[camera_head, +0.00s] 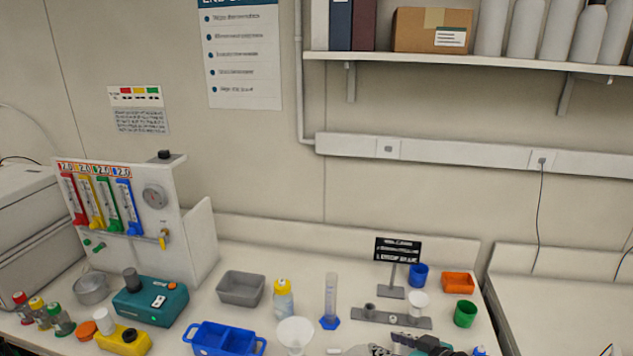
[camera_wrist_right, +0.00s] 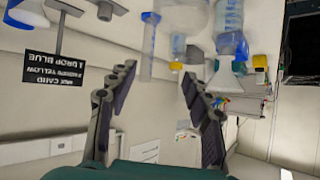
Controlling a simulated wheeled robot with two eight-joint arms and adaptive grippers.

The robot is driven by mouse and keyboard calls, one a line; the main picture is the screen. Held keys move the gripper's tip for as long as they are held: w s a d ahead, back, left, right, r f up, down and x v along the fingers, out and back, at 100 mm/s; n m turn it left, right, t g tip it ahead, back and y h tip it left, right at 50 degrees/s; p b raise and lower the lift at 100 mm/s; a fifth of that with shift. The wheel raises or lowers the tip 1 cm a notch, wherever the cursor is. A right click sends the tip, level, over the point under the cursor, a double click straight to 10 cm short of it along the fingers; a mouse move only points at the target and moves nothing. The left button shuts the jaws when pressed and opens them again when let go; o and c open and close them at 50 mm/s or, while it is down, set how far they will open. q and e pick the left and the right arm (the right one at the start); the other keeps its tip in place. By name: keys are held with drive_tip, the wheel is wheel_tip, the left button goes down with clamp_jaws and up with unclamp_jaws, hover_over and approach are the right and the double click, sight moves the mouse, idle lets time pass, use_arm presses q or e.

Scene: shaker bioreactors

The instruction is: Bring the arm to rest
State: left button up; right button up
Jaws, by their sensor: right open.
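My right gripper (camera_head: 392,346) shows at the bottom edge of the head view, over the front of the bench, with most of the arm cut off. In the right wrist view my right gripper (camera_wrist_right: 158,80) has its two dark fingers spread wide with nothing between them. That view is upside down, and bench items show beyond the fingertips. My left gripper is in neither view.
Near the gripper are a metal strip holder (camera_head: 391,318), a white cup (camera_head: 418,304), a green cup (camera_head: 465,313), a blue-based cylinder (camera_head: 330,303) and a white funnel (camera_head: 295,334). A black sign (camera_head: 398,249) stands behind. A blue tray (camera_head: 225,340) lies left.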

drive_tip(key=s+f+m+g+h+b, duration=0.1)
drive_tip(key=s+f+m+h+b, duration=0.1)
drive_tip(key=s, duration=0.5)
drive_tip(key=s+d+f+m+g+h+b, duration=0.1)
drive_tip(key=s+f+m+h+b, duration=0.2)
drive_tip(key=s, duration=0.5)
wheel_tip(320, 180, down, 3)
drive_tip(key=h+b, duration=0.1)
drive_tip(key=b, duration=0.1)
drive_tip(key=shift+s+d+g+b, duration=0.15)
drive_tip(key=shift+s+g+b, duration=0.05)
drive_tip(key=shift+g+b, duration=0.15)
